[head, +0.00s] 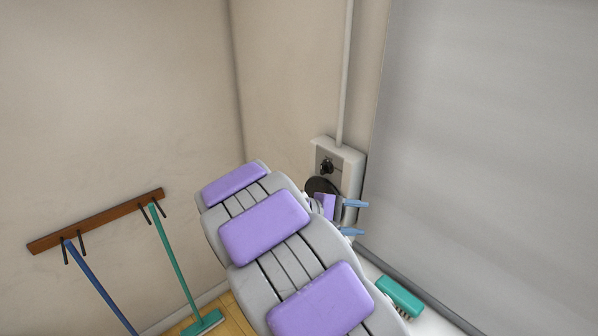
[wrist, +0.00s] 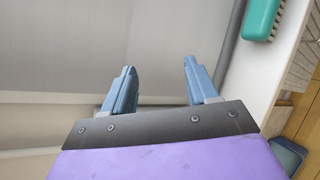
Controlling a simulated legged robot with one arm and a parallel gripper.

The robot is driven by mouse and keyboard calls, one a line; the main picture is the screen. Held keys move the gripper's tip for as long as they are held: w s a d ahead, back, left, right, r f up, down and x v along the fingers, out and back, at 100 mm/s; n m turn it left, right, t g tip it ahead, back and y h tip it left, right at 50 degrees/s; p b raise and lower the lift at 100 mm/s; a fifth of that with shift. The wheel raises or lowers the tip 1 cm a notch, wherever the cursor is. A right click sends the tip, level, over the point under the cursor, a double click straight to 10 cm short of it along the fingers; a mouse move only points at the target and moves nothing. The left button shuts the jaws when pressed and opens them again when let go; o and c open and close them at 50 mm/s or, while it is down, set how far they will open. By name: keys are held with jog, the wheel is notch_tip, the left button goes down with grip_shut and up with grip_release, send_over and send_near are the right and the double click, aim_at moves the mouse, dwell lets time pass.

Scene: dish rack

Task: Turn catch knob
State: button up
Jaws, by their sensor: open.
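The catch knob (head: 327,167) is small and black. It sits on a pale box (head: 350,172) fixed to the wall near the corner, with a pipe rising from it. My gripper (head: 354,217) has blue fingers and is to the lower right of the knob in the head view, apart from it. My wrist partly covers the lower part of the box. In the wrist view my gripper (wrist: 158,67) is open with nothing between its fingers, facing a plain grey surface. The knob does not show there.
A teal brush (head: 399,296) lies on a white ledge (head: 432,322) at the lower right; it also shows in the wrist view (wrist: 262,18). A large grey panel (head: 490,150) fills the right. A wooden rack (head: 97,221) with a blue-handled and a green-handled tool hangs left.

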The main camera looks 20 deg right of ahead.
jog(key=w+a+n+t+h+p, duration=0.3)
jog(key=w+n+t, duration=0.1)
jog(key=w, duration=0.8)
jog(key=n+t+p, duration=0.1)
jog(key=n+t, duration=0.2)
jog(key=t, duration=0.1)
send_near(321, 170)
jog(key=d, duration=0.1)
jog(key=shift+w+d, duration=0.1)
jog(key=shift+w, duration=0.3)
jog(key=shift+d, duration=0.15)
jog(key=shift+p+x, duration=0.4)
jog(key=shift+x, duration=3.1)
